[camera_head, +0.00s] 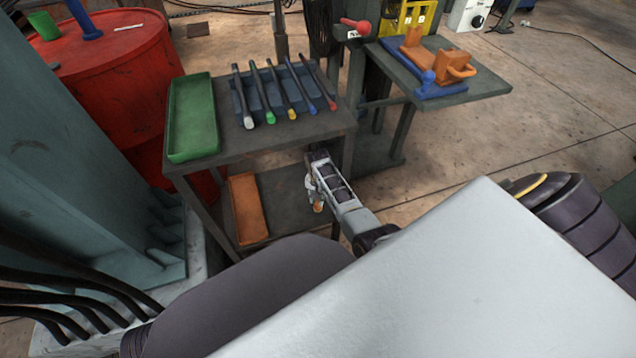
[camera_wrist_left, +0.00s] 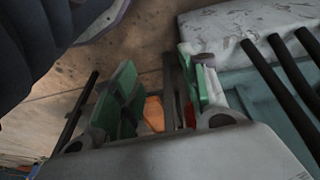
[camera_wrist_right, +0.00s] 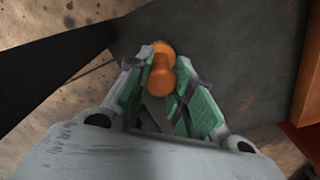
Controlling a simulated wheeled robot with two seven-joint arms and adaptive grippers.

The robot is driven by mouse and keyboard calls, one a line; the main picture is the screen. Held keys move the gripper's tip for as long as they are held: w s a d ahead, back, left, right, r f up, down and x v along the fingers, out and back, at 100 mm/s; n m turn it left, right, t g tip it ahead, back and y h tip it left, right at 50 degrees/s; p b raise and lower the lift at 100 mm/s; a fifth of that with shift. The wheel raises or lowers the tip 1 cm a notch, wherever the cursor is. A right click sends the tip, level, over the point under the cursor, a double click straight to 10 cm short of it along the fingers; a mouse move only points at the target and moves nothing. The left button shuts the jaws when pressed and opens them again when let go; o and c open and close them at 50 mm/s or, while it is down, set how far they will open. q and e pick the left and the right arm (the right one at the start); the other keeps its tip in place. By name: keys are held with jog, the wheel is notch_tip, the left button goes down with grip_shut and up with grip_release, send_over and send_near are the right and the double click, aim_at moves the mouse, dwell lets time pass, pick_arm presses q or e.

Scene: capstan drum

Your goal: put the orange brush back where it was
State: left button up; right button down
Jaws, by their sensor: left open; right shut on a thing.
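My right gripper (camera_head: 313,188) is shut on a small orange thing (camera_head: 318,207), held beside the lower shelf of the cart. In the right wrist view this orange thing (camera_wrist_right: 160,66) shows a rounded knob end between the green-padded fingers (camera_wrist_right: 158,88). It seems to be the orange brush, but most of it is hidden. A blue rack (camera_head: 241,97) on the cart's top holds several dark-handled sticks with white, green, yellow, blue and red ends. My left gripper (camera_wrist_left: 163,95) is open and empty in the left wrist view; it cannot be made out in the head view.
A green tray (camera_head: 192,152) lies on the cart's top (camera_head: 228,148), left of the rack. An orange tray (camera_head: 247,207) lies on the lower shelf (camera_head: 283,190). A red drum (camera_head: 110,85) stands behind left. A side table (camera_head: 480,86) at right bears orange blocks.

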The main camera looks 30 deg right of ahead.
aim_at(320, 208)
jog(key=c, duration=1.3)
grip_release()
jog(key=shift+o, duration=0.2)
jog(key=shift+r, duration=0.25)
notch_tip(320, 208, up, 9)
jog(key=p, duration=0.4)
jog(key=shift+r, duration=0.15)
pick_arm(q)
notch_tip(320, 208, down, 7)
jog(key=a+g, duration=0.1)
jog(key=shift+s+a+r+y+p, duration=0.15)
jog(key=shift+s+a+y+p, duration=0.15)
jog(key=shift+s+p, duration=0.1)
pick_arm(e)
jog(key=shift+r, duration=1.15)
jog(key=s+a+f+n, duration=0.1)
jog(key=s+a+n, duration=0.3)
jog(key=s, duration=0.4)
jog(key=s+a+f+n+t, duration=0.1)
jog(key=s+a+f+n, duration=0.1)
jog(key=s+a+n, duration=0.3)
jog(key=s+a+f+n+y, duration=0.1)
jog(key=s+a+n, duration=0.3)
jog(key=s, duration=0.8)
jog(key=shift+s+a+f+t, duration=0.3)
jog(key=shift+a+f, duration=0.2)
jog(key=shift+a, duration=0.7)
